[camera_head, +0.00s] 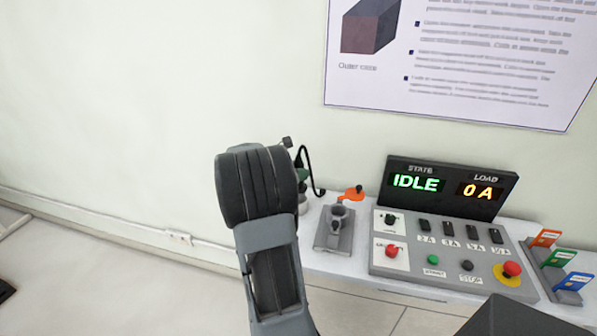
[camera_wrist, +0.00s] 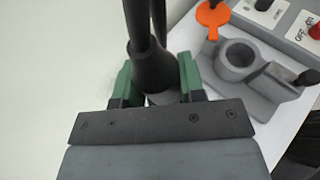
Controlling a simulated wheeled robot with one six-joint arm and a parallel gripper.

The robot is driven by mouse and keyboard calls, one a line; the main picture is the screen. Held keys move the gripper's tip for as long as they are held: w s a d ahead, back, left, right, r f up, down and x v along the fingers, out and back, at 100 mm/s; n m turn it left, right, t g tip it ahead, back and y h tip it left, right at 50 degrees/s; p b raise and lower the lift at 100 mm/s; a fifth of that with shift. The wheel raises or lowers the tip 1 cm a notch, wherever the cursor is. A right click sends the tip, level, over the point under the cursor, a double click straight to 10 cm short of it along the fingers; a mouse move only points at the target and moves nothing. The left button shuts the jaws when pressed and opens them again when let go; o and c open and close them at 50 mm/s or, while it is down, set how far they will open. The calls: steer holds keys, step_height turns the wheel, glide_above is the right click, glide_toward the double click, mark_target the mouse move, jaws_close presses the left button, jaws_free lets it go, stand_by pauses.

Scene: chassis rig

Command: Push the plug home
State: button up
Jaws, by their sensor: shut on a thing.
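A dark grey plug (camera_wrist: 153,68) with black cables rising from it is held between the green fingers of my gripper (camera_wrist: 156,82). In the wrist view the grey socket block (camera_wrist: 232,72) with its round open collar stands to the right, apart from the plug. In the head view the socket block (camera_head: 338,228) is on the white bench, right of my arm. My arm hides most of my gripper there; a bit of green finger (camera_head: 302,174) and a looping black cable (camera_head: 311,168) show. The plug's lower end is hidden.
An orange tag (camera_head: 353,193) is beside the socket. A control panel (camera_head: 440,250) with switches and buttons stands right of it, under a display (camera_head: 447,188) reading IDLE and 0 A. Coloured cards (camera_head: 560,262) stand at far right. The wall is close behind the bench.

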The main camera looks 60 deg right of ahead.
steer(key=shift+f+b, duration=1.4)
steer(key=shift+f, duration=0.85)
stand_by(0.3)
steer(key=o, duration=1.2)
steer(key=shift+a, duration=0.1)
steer(key=v, duration=1.3)
steer(key=shift+w+a+r, duration=0.2)
steer(key=shift+a, duration=0.1)
